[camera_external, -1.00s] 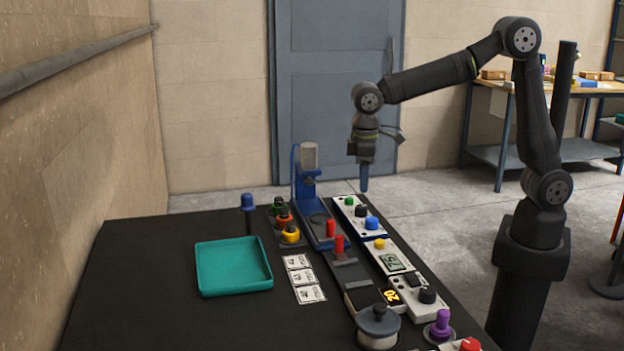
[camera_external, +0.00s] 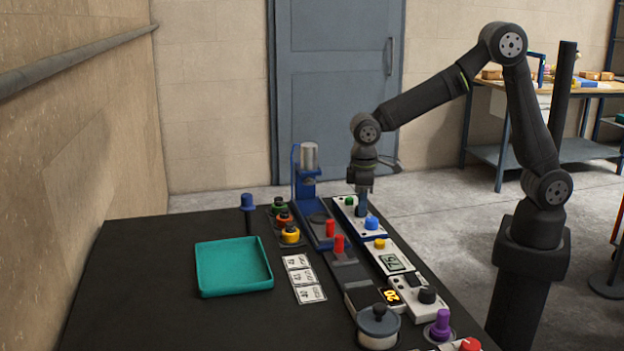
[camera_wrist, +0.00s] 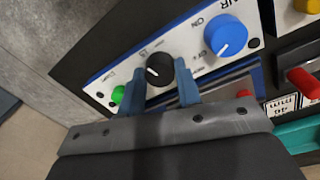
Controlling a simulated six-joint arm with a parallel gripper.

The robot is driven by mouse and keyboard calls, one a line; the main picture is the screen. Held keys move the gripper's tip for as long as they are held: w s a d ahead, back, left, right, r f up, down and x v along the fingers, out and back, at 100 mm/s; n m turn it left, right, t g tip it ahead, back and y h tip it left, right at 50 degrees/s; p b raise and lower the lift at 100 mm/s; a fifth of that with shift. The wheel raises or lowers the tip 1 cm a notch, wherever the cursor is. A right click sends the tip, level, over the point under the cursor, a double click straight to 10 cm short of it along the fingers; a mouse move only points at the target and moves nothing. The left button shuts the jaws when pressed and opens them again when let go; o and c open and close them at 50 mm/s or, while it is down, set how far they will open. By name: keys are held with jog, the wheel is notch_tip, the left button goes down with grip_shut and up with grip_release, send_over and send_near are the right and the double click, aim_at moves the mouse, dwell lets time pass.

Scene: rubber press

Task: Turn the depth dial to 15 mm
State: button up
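A black dial (camera_wrist: 159,70) with a white pointer mark sits on the white control panel (camera_wrist: 204,66) between a green button (camera_wrist: 118,94) and a blue knob (camera_wrist: 226,36). Small markings surround the dial, but I cannot read them surely. My gripper (camera_wrist: 160,74) is open, with one blue finger on each side of the dial; I cannot tell whether they touch it. In the external view my gripper (camera_external: 362,205) points down over the panel (camera_external: 346,208), low near its surface, and hides the black dial there.
The blue knob (camera_external: 371,222) is close beside my gripper. A teal tray (camera_external: 233,293) sits left.

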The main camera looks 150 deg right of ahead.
jog(key=shift+c, duration=0.9)
jog(key=shift+n, duration=0.6)
jog(key=o, duration=1)
jog(key=shift+r, duration=0.1)
jog(key=r, duration=1.7)
jog(key=shift+w+a+r, duration=0.1)
jog(key=shift+w+a, duration=0.15)
jog(key=shift+w, duration=0.15)
